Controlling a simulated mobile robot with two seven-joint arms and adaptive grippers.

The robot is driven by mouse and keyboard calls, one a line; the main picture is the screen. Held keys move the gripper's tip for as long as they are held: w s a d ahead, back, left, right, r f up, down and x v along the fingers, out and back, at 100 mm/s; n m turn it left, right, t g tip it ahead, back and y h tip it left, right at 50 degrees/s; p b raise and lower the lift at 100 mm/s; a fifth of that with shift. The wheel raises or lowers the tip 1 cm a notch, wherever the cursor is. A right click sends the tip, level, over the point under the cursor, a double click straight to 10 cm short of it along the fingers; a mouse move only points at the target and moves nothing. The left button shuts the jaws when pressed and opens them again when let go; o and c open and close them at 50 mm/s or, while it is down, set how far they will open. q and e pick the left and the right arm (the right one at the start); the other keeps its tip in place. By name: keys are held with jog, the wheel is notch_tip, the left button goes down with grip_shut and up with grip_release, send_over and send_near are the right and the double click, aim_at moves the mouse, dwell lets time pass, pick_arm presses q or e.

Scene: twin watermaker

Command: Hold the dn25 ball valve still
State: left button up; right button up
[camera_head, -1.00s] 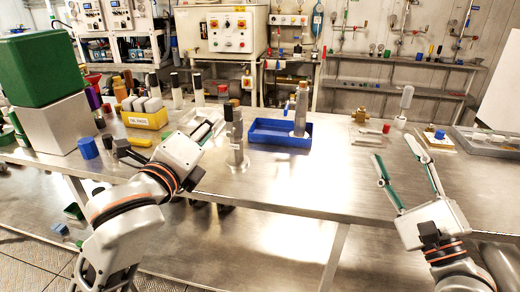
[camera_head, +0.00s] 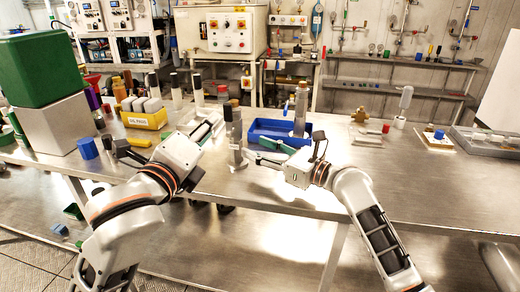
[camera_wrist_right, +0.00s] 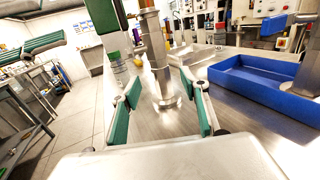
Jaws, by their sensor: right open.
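A steel upright post (camera_head: 237,135) on a round base stands on the bench, with a brown band near its top. I cannot tell whether it carries the dn25 ball valve. A brass valve-like fitting (camera_head: 360,115) lies further right. My right gripper (camera_head: 252,149) is open and points left at the post. In the right wrist view, the post (camera_wrist_right: 155,55) stands ahead between the lines of the spread green-padded fingers (camera_wrist_right: 160,88), with no visible contact. My left gripper (camera_head: 212,126) is just left of the post; its jaw opening is unclear.
A blue tray (camera_head: 262,137) behind my right gripper holds a steel cylinder (camera_head: 300,108) with a blue side part. A yellow bin (camera_head: 145,121) and a green box (camera_head: 35,68) stand left. The bench's front right is clear.

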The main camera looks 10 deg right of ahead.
aim_at(241, 142)
jog(key=shift+x, duration=3.95)
jog(key=shift+f, duration=0.1)
grip_shut()
jog(key=shift+c, duration=0.9)
grip_release()
jog(key=shift+s, duration=0.1)
grip_shut()
